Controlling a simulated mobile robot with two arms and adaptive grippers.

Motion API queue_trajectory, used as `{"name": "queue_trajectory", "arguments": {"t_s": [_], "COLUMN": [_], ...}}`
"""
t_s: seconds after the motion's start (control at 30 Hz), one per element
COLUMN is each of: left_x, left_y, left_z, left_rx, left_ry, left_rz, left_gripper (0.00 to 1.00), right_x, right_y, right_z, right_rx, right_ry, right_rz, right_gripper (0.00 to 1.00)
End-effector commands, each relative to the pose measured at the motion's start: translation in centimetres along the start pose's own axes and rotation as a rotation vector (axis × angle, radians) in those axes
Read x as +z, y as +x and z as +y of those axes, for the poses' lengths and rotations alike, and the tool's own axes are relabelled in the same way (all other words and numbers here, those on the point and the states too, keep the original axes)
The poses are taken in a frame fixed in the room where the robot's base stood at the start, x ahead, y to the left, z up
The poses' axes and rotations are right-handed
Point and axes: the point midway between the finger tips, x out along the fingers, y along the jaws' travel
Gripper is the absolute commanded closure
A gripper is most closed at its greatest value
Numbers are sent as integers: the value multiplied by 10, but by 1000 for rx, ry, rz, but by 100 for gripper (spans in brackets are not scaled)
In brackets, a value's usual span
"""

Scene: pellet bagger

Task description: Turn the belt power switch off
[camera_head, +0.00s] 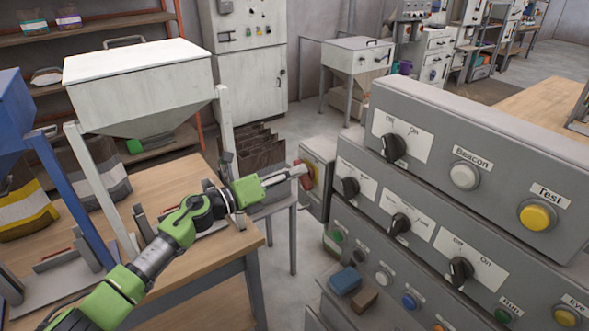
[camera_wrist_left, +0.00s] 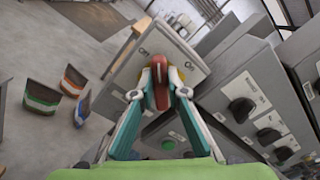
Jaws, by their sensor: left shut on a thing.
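The belt power switch appears to be the red handle (camera_head: 306,178) on a yellow backing, on the side face of a small grey box (camera_head: 318,150) left of the large panels. My left gripper (camera_head: 301,171) reaches it from the left and is shut on it. In the left wrist view the red handle (camera_wrist_left: 160,84) stands between the two fingertips (camera_wrist_left: 160,93), long side roughly upright in the picture. Small labels on the plate above it seem to read On and Off; which one the handle points at is unclear. My right gripper is not in view.
Grey panels with black knobs (camera_head: 393,147), a white Beacon button (camera_head: 464,176) and a yellow Test button (camera_head: 538,216) stand close on the right. A wooden table (camera_head: 185,262) and a white hopper (camera_head: 140,85) are on the left. Blue and brown blocks (camera_head: 345,280) lie below.

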Motion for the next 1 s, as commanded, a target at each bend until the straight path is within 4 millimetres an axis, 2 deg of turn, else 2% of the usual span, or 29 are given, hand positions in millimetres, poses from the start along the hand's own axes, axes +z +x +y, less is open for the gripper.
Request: {"name": "queue_trajectory", "arguments": {"t_s": [0.6,1.0], "left_x": [0,-2], "left_y": [1,1], "left_z": [4,6], "left_rx": [-2,-4], "left_ry": [-558,-756], "left_rz": [-1,-1], "left_gripper": [100,100], "right_x": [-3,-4], "right_y": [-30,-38], "right_z": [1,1], "right_rx": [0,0], "right_ry": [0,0], "right_rz": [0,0], "right_gripper": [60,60]}}
